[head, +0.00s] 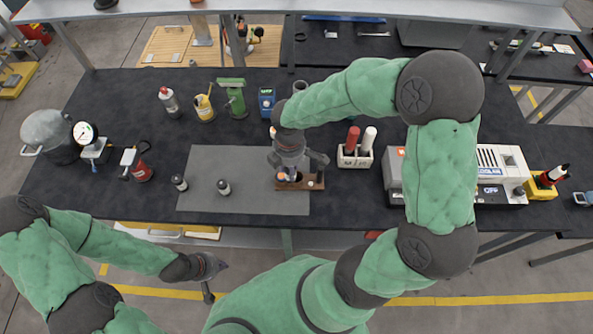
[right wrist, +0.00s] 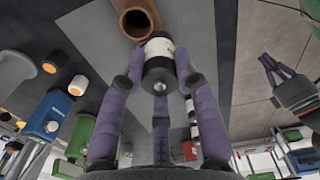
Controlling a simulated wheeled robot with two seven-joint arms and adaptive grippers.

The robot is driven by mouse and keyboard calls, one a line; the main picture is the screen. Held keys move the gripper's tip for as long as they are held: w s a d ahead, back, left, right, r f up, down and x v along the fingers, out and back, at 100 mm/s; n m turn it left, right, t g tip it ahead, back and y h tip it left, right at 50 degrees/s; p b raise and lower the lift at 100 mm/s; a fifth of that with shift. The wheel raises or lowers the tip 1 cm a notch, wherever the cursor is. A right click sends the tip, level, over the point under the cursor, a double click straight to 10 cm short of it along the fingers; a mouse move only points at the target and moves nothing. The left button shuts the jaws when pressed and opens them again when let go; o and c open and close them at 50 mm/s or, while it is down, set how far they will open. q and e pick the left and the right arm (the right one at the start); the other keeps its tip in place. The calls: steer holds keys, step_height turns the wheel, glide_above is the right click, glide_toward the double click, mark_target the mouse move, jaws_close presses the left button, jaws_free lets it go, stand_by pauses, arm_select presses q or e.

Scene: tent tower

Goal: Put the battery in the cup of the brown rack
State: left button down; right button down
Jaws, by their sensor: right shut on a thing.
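My right gripper (head: 291,172) is above the brown rack (head: 316,183) at the front of the grey mat. In the right wrist view its fingers (right wrist: 158,75) are shut on a black and white battery (right wrist: 158,52). The rack's round brown cup (right wrist: 133,8) shows just beyond the battery, its dark opening visible. The battery's far end overlaps the cup's near edge in that view; I cannot tell whether they touch. In the head view the gripper hides most of the held battery. My left gripper (head: 214,283) is open and empty in front of the table.
A white holder with red and white cylinders (head: 353,160) stands to the right. A green device (head: 235,100) and a yellow cup (head: 204,108) stand behind. The mat's middle is clear.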

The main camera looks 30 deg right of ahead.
mark_target(297, 171)
steer(key=shift+w+d+f+b, duration=0.25)
steer(key=shift+d+f, duration=0.25)
steer(key=shift+f, duration=0.7)
steer(key=shift+w+d+f+b, duration=0.1)
steer(key=shift+w+d+f, duration=0.35)
steer(key=shift+f, duration=0.7)
steer(key=shift+w+d+f+b, duration=0.15)
steer(key=shift+d+f, duration=0.45)
steer(key=shift+f, duration=0.6)
steer(key=shift+s, duration=0.1)
steer(key=shift+f, duration=0.15)
steer(key=c, duration=0.9)
jaws_free()
